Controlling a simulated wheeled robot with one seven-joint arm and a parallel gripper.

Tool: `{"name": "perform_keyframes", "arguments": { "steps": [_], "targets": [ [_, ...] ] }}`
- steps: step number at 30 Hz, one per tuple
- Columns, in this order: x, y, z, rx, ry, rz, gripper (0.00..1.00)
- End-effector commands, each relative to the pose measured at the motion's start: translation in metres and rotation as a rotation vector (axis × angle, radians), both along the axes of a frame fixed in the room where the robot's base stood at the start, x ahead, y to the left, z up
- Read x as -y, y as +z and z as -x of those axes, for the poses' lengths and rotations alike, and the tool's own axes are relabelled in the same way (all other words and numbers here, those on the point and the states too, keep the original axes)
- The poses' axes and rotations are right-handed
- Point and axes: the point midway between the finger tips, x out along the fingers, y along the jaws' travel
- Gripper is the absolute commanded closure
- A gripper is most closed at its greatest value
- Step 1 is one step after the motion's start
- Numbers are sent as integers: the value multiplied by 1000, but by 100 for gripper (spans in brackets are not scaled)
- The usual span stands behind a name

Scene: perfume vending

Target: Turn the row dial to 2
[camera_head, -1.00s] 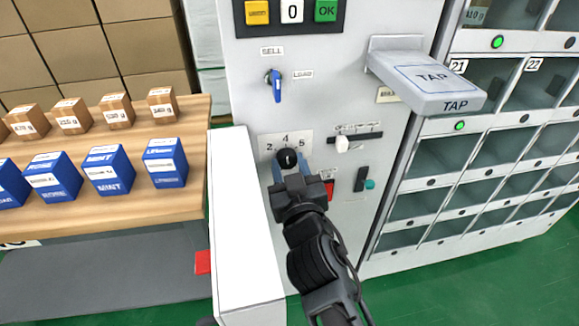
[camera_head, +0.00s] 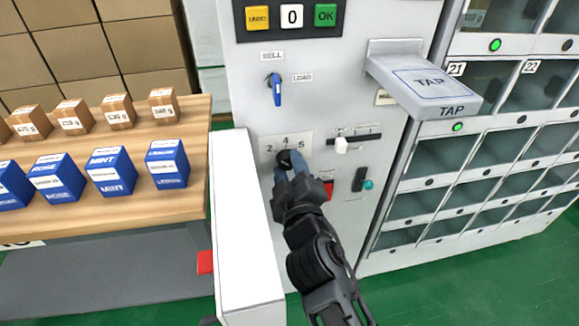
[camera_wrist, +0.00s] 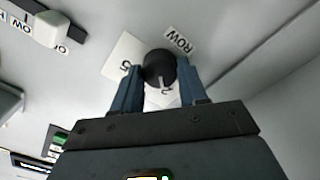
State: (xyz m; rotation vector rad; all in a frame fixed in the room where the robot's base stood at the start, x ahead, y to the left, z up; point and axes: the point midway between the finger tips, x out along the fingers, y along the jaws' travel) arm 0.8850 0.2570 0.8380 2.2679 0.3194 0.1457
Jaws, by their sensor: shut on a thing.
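The row dial (camera_head: 284,158) is a black round knob on a pale number plate (camera_head: 304,137) on the grey machine front. The plate shows 2 at left, 4 at top and 5 at right. My gripper (camera_head: 291,164) is shut on the dial, its blue fingers on either side of the knob. In the wrist view the dial (camera_wrist: 159,67) sits between the fingertips of my gripper (camera_wrist: 160,74), beside the ROW label (camera_wrist: 178,40). A pale line on the knob points toward a digit between the fingers, partly hidden and hard to read.
The blue SELL/LOAD switch (camera_head: 276,89) is above. A white box (camera_head: 245,225) stands close at left. The TAP shelf (camera_head: 432,85) juts out at upper right.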

Motion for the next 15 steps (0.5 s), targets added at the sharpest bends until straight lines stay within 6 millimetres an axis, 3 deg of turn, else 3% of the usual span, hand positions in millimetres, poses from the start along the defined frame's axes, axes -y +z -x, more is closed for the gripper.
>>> {"name": "perform_keyframes", "arguments": {
  "steps": [15],
  "targets": [
    [-1,-1,1,9,2,33,88]
  ]
}}
